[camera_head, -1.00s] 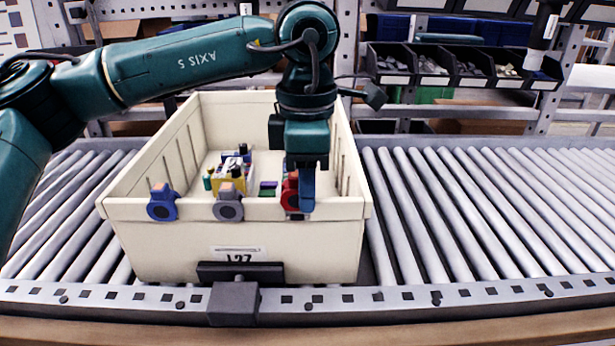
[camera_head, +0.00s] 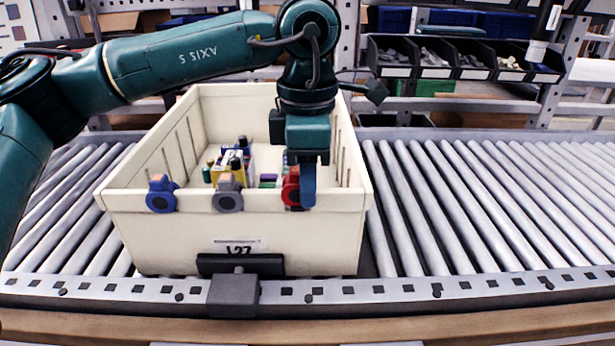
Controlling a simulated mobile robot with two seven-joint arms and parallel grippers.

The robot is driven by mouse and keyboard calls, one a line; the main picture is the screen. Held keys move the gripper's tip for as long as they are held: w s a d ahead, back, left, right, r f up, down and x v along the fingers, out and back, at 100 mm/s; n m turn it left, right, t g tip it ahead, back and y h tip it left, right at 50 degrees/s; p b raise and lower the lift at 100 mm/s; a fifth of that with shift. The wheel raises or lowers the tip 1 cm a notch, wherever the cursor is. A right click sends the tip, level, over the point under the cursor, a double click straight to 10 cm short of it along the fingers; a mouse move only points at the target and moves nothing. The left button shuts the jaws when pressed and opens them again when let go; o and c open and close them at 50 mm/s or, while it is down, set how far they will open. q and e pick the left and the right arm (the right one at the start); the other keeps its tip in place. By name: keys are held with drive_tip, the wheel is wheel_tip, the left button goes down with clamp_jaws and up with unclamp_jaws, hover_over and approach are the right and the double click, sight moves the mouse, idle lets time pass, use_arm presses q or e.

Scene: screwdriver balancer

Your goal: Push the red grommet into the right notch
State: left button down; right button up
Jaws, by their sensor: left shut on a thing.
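A red grommet (camera_head: 290,189) is at the right of the near wall's rim on the cream bin (camera_head: 150,232). My left gripper (camera_head: 303,190) comes down from above and is shut on the red grommet, partly covering it. The right notch is hidden behind the grommet and the fingers, so I cannot tell how deep the grommet sits. A blue grommet (camera_head: 161,194) sits on the same rim at the left, and a grey grommet (camera_head: 227,193) sits near its middle. My right gripper is not in view.
Small coloured bottles and boxes (camera_head: 232,163) lie inside the bin. The bin stands on a roller conveyor (camera_head: 470,205) behind a dark stop block (camera_head: 234,293). Shelf bins (camera_head: 440,58) with small parts stand behind. The rollers at the right are clear.

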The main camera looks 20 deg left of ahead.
use_arm(q)
drive_tip(key=shift+f+b, duration=0.7)
drive_tip(key=shift+f, duration=0.15)
idle(0.9)
idle(0.5)
drive_tip(key=c, duration=1.1)
unclamp_jaws()
wheel_tip(320, 180, up, 13)
drive_tip(key=shift+r+p, duration=0.1)
drive_tip(key=shift+p, duration=1.05)
